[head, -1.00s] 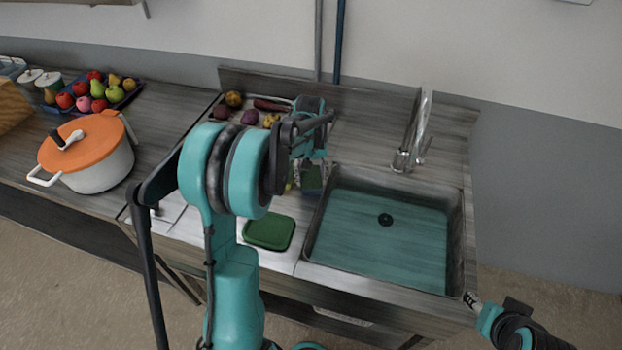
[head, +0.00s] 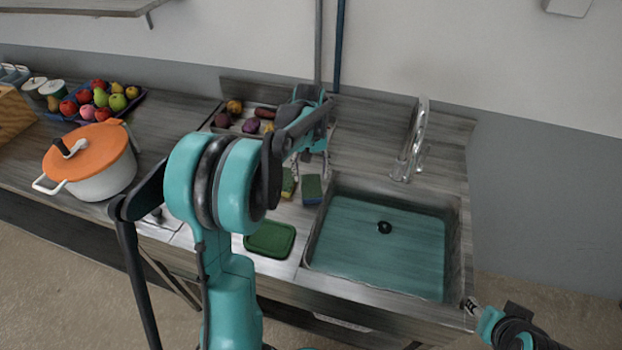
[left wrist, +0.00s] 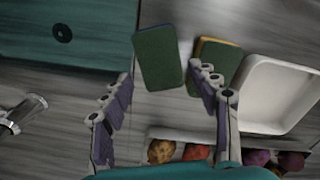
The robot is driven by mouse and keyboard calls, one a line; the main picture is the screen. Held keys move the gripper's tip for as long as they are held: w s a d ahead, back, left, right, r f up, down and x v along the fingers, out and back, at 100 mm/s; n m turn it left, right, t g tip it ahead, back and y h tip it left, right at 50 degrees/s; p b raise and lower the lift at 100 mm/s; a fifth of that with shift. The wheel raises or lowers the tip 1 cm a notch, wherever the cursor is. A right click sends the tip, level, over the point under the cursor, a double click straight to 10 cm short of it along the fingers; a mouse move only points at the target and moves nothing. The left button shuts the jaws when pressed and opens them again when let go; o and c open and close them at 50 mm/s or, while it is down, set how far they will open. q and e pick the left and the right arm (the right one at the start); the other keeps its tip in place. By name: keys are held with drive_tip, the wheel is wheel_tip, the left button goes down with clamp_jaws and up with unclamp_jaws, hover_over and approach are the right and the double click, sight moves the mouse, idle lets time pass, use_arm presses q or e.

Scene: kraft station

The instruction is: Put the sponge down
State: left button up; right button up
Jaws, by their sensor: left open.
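A green sponge with a blue side (head: 312,189) lies flat on the counter, just left of the sink; it also shows in the left wrist view (left wrist: 158,57). A second sponge, green and yellow (head: 289,183), lies to its left, partly hidden by a finger in the left wrist view (left wrist: 224,60). My left gripper (head: 311,164) is above and behind the blue-sided sponge. Its fingers (left wrist: 165,95) are spread wide with nothing between the tips. My right gripper (head: 471,304) is at the sink's front right corner, too small to judge.
The sink (head: 452,245) with a faucet (head: 411,150) is on the right. A green lid (head: 270,239) lies in front of the sponges. A white container (left wrist: 280,92) is beside them. A tray of vegetables (head: 238,121) stands behind. An orange-lidded pot (head: 95,175) is left.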

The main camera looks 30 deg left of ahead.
sight(310, 185)
use_arm(q)
drive_tip(key=s+d+r+m+t+p, duration=0.1)
drive_tip(key=s+d+r, duration=0.2)
drive_tip(key=r, duration=0.2)
drive_tip(key=s+d+r+m+t, duration=0.1)
drive_tip(key=s+d+r, duration=0.1)
drive_tip(key=d+r, duration=0.15)
drive_tip(key=s+d+f+m+t, duration=0.1)
drive_tip(key=s+d+m+t, duration=0.1)
drive_tip(key=s+d, duration=0.2)
drive_tip(key=s+d+f+m+t, duration=0.1)
drive_tip(key=s+d+m+t, duration=0.2)
drive_tip(key=s, duration=0.6)
drive_tip(key=shift+s+d, duration=0.4)
drive_tip(key=shift+d, duration=0.6)
drive_tip(key=shift+f+b, duration=0.8)
drive_tip(key=shift+f, duration=0.05)
